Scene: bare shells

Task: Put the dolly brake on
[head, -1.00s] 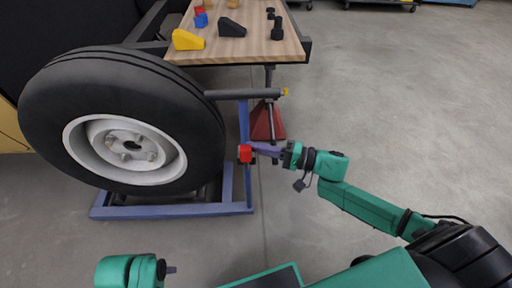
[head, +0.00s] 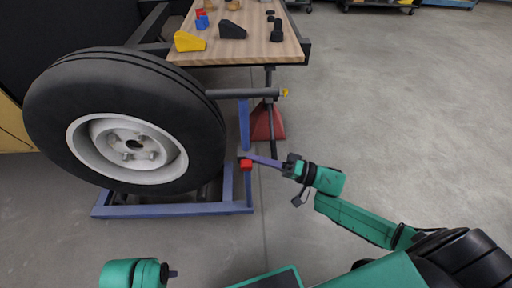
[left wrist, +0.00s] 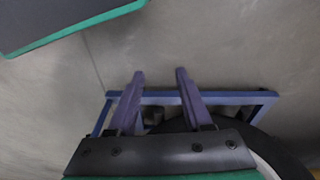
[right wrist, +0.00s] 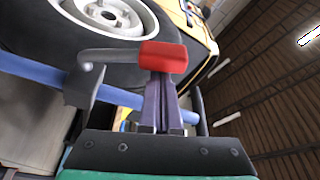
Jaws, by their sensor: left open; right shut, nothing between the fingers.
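The blue dolly (head: 170,210) lies under a big tyre (head: 125,120) at the left. Its brake pedal is a red block (head: 246,164), low beside the dolly's right rail; in the right wrist view the red block (right wrist: 164,57) sits on the end of a bent grey lever (right wrist: 110,54). My right gripper (head: 252,158) is shut and empty. Its fingertips (right wrist: 160,78) are at the red block and look to touch it. My left gripper (left wrist: 160,70) is open and empty above the floor, with part of the blue frame beyond it; the head view shows little of it.
A wooden-topped bench (head: 255,45) stands behind, holding a yellow wedge (head: 188,41), a black wedge (head: 232,30) and small parts. A red jack stand (head: 268,122) is on the floor beyond the pedal. The floor at the right is open.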

